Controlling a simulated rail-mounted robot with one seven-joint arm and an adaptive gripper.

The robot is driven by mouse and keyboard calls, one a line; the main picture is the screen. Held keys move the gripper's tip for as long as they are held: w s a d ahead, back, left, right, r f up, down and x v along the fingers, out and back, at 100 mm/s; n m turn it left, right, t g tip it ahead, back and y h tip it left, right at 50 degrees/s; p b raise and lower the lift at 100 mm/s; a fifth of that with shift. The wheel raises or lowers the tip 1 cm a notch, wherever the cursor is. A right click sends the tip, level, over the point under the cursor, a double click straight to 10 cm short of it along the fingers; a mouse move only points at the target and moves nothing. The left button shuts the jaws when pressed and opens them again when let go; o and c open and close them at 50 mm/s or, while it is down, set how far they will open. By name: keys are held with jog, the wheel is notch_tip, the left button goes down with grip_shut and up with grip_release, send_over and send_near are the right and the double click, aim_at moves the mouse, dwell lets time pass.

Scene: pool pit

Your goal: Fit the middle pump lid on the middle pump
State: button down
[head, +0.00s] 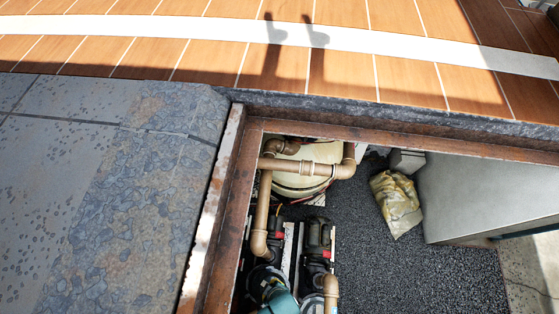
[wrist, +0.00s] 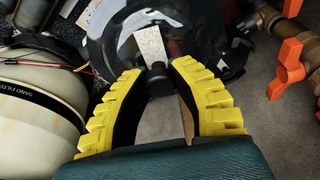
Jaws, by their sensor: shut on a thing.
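In the wrist view my gripper (wrist: 158,76) has yellow ribbed fingers closed around a small black knob. The knob belongs to a dark, clear round lid (wrist: 112,36), which spreads beyond the fingertips. Whether the lid is seated on a pump or held above one cannot be told. In the head view two black pumps (head: 318,236) show in the pit, with round tops at the lower picture edge. A teal part of my arm covers some of the left one. My fingers and the lid cannot be made out there.
A cream sand filter (wrist: 35,105) stands left in the wrist view. Orange valve handles (wrist: 288,68) on brown pipes are at the right. In the head view, brown pipes (head: 300,167) cross the pit, a yellowish bag (head: 396,205) lies on gravel, and a rusty frame (head: 226,212) edges the opening.

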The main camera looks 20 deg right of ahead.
jog(key=b+x, duration=0.7)
jog(key=s+b+x, duration=0.1)
jog(key=b+x, duration=0.7)
jog(key=s+b+x, duration=0.1)
jog(key=b+x, duration=0.6)
jog(key=shift+s+a+f+b, duration=0.2)
jog(key=shift+f+b, duration=0.15)
jog(key=shift+f, duration=0.3)
jog(key=shift+r+p, duration=0.55)
jog(key=shift+p, duration=0.4)
jog(key=shift+f, duration=0.15)
jog(key=shift+f, duration=0.55)
jog(key=c, duration=0.9)
grip_release()
jog(key=shift+o, duration=0.2)
jog(key=shift+r, duration=0.1)
jog(key=shift+r+p, duration=0.65)
